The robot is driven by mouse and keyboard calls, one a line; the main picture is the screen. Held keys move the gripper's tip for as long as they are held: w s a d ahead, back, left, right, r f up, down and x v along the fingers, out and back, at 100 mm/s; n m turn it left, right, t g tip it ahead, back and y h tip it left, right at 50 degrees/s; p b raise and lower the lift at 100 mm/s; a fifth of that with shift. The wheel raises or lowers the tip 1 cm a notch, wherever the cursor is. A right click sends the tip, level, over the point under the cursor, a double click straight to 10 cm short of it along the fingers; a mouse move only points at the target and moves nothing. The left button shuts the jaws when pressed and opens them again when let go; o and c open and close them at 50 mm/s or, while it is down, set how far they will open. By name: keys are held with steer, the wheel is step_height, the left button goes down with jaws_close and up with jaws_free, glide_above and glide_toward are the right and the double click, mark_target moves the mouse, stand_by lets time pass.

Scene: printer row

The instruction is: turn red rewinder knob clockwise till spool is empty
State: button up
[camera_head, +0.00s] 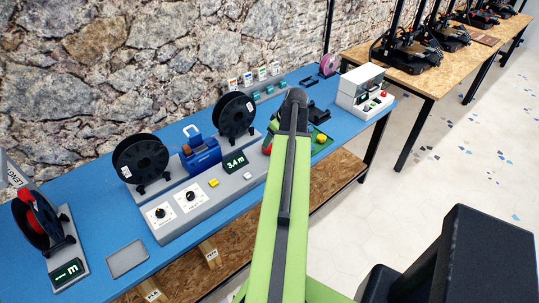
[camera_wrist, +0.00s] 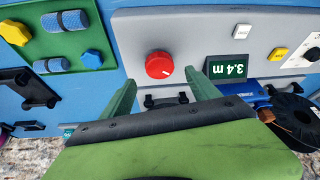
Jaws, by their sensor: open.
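The red knob (camera_wrist: 159,64) sits on the grey rewinder panel in the wrist view, with a small white mark at its lower right. My gripper (camera_wrist: 160,77) is open, one finger on each side just below the knob; I cannot tell whether they touch it. The display (camera_wrist: 232,67) beside it reads 3.4 m, upside down there; it also shows in the head view (camera_head: 235,162). In the head view, my green arm hides most of the knob area. Two black spools, left (camera_head: 140,158) and right (camera_head: 236,114), stand on the rewinder; how much filament they hold is unclear.
The rewinder console (camera_head: 165,228) has two dials and a yellow button (camera_head: 213,183). A green tray (camera_wrist: 55,45) with blue and yellow pieces lies beside it. Another spool stand (camera_head: 38,222) is at the far left. A white control box (camera_head: 362,88) stands to the right.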

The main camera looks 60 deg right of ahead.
mark_target(270, 147)
steer(key=b+x, duration=0.3)
steer(key=x, duration=0.2)
steer(key=shift+f+b, duration=0.35)
steer(key=shift+r, duration=0.1)
steer(key=shift+c, duration=0.4)
steer(key=c, duration=1.3)
steer(key=shift+m, duration=0.3)
